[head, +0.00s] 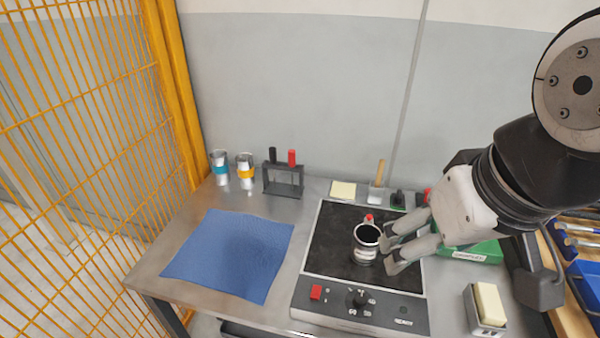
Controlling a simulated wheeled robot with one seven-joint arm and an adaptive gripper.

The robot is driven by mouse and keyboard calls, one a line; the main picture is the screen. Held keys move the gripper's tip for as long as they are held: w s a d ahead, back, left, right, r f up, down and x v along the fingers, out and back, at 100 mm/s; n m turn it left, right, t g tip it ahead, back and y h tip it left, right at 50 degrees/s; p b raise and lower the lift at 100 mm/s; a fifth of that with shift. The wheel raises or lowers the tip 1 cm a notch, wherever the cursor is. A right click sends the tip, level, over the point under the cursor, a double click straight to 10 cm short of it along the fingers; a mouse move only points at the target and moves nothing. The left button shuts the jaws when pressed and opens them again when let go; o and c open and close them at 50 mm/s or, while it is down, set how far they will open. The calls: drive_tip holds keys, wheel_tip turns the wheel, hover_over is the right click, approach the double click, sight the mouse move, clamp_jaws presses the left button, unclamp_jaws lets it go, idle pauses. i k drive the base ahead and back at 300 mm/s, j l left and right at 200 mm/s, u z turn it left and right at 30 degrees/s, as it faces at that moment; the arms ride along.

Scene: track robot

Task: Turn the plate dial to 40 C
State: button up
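The hot plate (322,258) stands on the bench with a dark square top and a grey front panel. Its black round dial (358,298) sits mid-panel with small white marks around it; its pointer setting is too small to read. A red switch (316,292) is to the dial's left. A silver can with a dark opening (366,246) stands on the plate's top. My gripper (387,256) is above the plate's right side, with its fingertips apart and nothing seen between them. They are just right of the can; whether they touch it I cannot tell.
A blue cloth (228,254) lies left of the plate. Two banded cans (245,172) and a dark rack (283,180) stand behind. A green box (478,251) and a grey block with a cream top (486,306) are at right. A yellow mesh fence (80,130) borders the left.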

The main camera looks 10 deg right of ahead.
sight(361, 299)
drive_tip(key=i+j+z, duration=0.2)
drive_tip(key=k+j, duration=0.2)
drive_tip(key=j, duration=0.15)
drive_tip(key=k+j, duration=0.2)
drive_tip(key=j, duration=0.2)
drive_tip(key=k+j, duration=0.2)
drive_tip(key=j, duration=0.15)
